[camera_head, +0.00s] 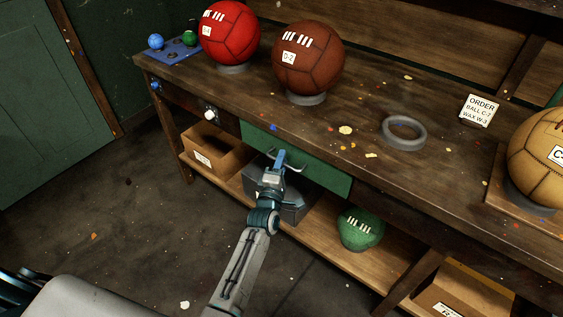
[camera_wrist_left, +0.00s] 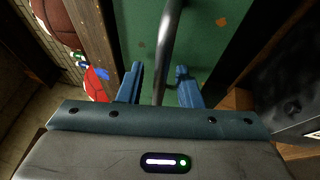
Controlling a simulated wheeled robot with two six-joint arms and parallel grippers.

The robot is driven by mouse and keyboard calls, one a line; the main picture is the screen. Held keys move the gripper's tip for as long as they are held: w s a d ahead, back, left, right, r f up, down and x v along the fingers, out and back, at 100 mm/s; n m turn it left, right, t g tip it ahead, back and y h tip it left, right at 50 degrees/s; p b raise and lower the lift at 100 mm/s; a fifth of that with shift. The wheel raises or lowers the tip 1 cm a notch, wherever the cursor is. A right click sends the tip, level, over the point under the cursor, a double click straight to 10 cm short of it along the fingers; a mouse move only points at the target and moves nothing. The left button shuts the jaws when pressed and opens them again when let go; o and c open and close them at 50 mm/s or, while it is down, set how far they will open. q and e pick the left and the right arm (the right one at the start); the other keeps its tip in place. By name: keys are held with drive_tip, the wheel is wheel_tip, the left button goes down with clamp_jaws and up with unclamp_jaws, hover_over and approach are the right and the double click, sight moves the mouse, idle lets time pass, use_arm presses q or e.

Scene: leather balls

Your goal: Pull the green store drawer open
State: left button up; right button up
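The green store drawer (camera_head: 325,174) sits under the workbench top, its front looking flush with the bench. Its green front also fills the upper middle of the left wrist view (camera_wrist_left: 215,35). A grey metal bar handle (camera_wrist_left: 169,45) stands out from it. My left gripper (camera_head: 281,158) is at the handle, with blue fingers. In the left wrist view its fingers (camera_wrist_left: 158,86) are apart, one on each side of the bar, with gaps visible. The drawer's inside is hidden. My right gripper is not in view.
Red (camera_head: 230,32) and brown (camera_head: 308,58) balls stand on the workbench, with an empty grey ring (camera_head: 404,132) and a tan ball (camera_head: 542,155) farther right. Below are a cardboard box (camera_head: 214,152), a dark case (camera_head: 293,206) and a green ball (camera_head: 360,230). Floor in front looks clear.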

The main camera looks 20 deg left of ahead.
use_arm(q)
clamp_jaws()
drive_tip(key=s+a, duration=0.4)
drive_tip(key=s, duration=0.7)
drive_tip(key=s+a+p, duration=0.1)
drive_tip(key=s+a, duration=0.3)
drive_tip(key=s, duration=0.7)
drive_tip(key=shift+s, duration=0.35)
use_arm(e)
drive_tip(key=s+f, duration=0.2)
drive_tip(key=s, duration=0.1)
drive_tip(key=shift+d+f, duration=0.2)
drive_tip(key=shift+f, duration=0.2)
use_arm(q)
drive_tip(key=shift+a, duration=0.1)
drive_tip(key=shift+f, duration=0.1)
unclamp_jaws()
